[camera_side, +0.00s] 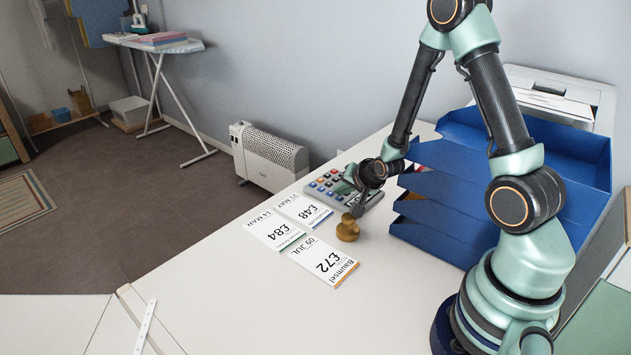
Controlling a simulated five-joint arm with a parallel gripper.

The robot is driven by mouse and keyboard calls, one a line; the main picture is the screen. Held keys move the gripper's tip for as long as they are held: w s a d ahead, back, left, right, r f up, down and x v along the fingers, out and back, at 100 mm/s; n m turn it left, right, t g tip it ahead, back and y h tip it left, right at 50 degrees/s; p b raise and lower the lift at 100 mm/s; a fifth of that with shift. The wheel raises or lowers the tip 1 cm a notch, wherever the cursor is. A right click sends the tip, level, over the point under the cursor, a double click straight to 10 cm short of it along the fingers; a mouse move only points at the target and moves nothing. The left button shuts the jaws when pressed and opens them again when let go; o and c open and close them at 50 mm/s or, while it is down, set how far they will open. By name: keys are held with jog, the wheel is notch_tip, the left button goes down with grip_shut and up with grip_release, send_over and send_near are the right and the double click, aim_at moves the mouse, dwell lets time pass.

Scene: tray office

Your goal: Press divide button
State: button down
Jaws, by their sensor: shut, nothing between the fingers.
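A grey calculator (325,187) with several red, blue and light buttons lies flat at the far side of the white table. My gripper (358,211) is shut and empty, pointing down at the calculator's near right part. My wrist and gripper hide that part of the calculator. The divide button cannot be made out, and I cannot tell whether my fingertips touch any button or are in front of the calculator.
A brass-coloured rounded object (347,228) stands just below my fingertips. Several price cards (323,262) lie to the left. Blue stacked trays (450,205) stand close on the right.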

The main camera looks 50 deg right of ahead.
aim_at(341, 202)
jog(key=shift+f, duration=0.4)
dwell(0.3)
jog(key=shift+r, duration=0.8)
jog(key=shift+r, duration=2.55)
